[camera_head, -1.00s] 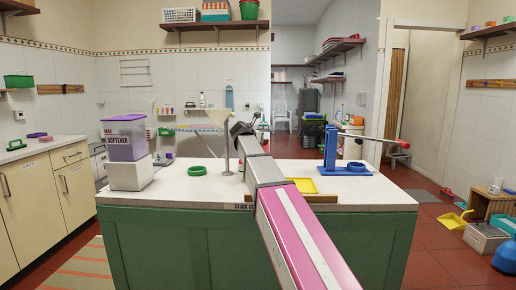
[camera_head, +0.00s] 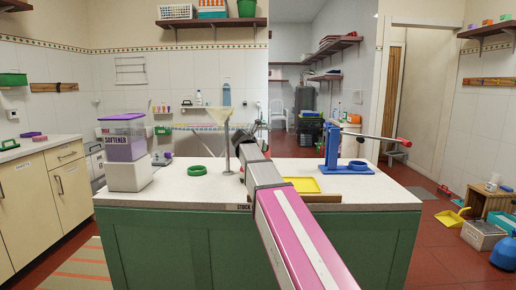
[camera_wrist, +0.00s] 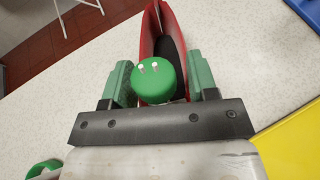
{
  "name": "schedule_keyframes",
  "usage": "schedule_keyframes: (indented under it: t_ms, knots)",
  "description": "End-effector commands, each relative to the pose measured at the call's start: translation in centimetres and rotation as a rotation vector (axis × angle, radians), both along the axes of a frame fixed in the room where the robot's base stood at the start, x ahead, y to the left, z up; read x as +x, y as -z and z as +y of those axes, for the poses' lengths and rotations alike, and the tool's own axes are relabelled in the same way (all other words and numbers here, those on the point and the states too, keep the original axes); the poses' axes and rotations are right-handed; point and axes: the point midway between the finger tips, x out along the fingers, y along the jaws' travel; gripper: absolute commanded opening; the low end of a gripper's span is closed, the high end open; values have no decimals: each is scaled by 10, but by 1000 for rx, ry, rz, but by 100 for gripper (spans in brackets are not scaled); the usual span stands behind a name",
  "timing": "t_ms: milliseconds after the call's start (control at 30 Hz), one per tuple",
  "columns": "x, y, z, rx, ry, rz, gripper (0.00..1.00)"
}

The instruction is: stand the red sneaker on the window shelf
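The red sneaker (camera_wrist: 174,28) shows in the wrist view as a tall red shape with a dark inside, at the top centre over the pale speckled counter. A round green piece with two white pegs (camera_wrist: 157,82) sits in front of its near end; I cannot tell whether it belongs to the sneaker. My gripper (camera_wrist: 163,85) has its green fingers apart, one on each side of these. Whether the fingers press on them is unclear. In the head view my arm hides the sneaker. I cannot tell which shelf is the window shelf.
The counter (camera_head: 170,192) carries a softener box (camera_head: 124,140), a green ring (camera_head: 197,170), a funnel on a stand (camera_head: 226,135), a yellow tray (camera_head: 302,185) and a blue stand with a lever (camera_head: 332,150). Wall shelves (camera_head: 212,23) hang behind.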

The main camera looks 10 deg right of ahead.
Motion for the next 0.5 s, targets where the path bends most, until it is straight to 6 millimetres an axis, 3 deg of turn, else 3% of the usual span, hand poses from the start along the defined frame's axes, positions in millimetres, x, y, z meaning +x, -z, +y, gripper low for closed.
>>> schedule_keyframes:
  t_ms: [167, 500]
  knots:
    - [-4, -4, 2, 0, -1, 0, 53]
    - [-53, -27, 34, 0, -2, -1, 53]
